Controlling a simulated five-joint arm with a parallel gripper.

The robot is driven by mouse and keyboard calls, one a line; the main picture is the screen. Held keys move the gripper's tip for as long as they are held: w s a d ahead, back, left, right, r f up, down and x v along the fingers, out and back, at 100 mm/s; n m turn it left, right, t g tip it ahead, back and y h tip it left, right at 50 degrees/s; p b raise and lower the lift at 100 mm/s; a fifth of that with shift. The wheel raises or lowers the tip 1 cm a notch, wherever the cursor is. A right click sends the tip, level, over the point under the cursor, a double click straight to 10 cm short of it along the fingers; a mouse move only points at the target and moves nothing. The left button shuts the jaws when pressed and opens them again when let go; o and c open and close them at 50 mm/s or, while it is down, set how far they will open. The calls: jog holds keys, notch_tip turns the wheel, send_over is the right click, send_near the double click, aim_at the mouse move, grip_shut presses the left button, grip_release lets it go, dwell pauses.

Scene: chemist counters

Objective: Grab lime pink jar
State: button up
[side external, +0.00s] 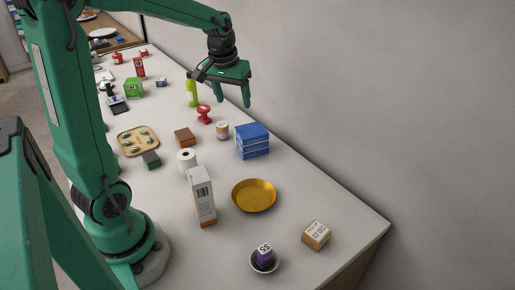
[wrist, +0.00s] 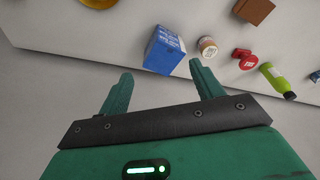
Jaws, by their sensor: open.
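A small round jar (side external: 222,130) with a pale, pinkish-tan label stands on the counter, left of a stack of blue boxes (side external: 252,140). In the wrist view the jar (wrist: 208,47) is beyond the right fingertip, just right of the blue stack (wrist: 164,50). A lime-green bottle (side external: 192,92) stands farther back; it shows at the right of the wrist view (wrist: 275,80). No single jar that is both lime and pink can be made out. My gripper (side external: 235,97) is open and empty, raised above the counter and apart from these things.
A red stand-like object (side external: 204,113) is close behind the jar, and a brown block (side external: 184,137) is to its left. A yellow dish (side external: 254,196), a white carton (side external: 201,197) and a paper roll (side external: 187,161) are nearer. A wall (side external: 400,110) borders the counter's right side.

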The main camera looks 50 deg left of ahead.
jog(key=w+a+f+n+g, duration=0.15)
jog(key=w+a+f, duration=0.25)
jog(key=a+f, duration=0.4)
jog(key=n, duration=0.3)
send_over(222, 124)
jog(key=shift+g+h, duration=0.35)
jog(key=shift+h, duration=0.05)
jog(key=f, duration=0.5)
jog(key=shift+d+f, duration=0.2)
jog(key=shift+f, duration=0.05)
jog(key=shift+f, duration=0.1)
jog(key=shift+a+f, duration=0.15)
jog(key=shift+f, duration=3.65)
jog(key=c, duration=1.1)
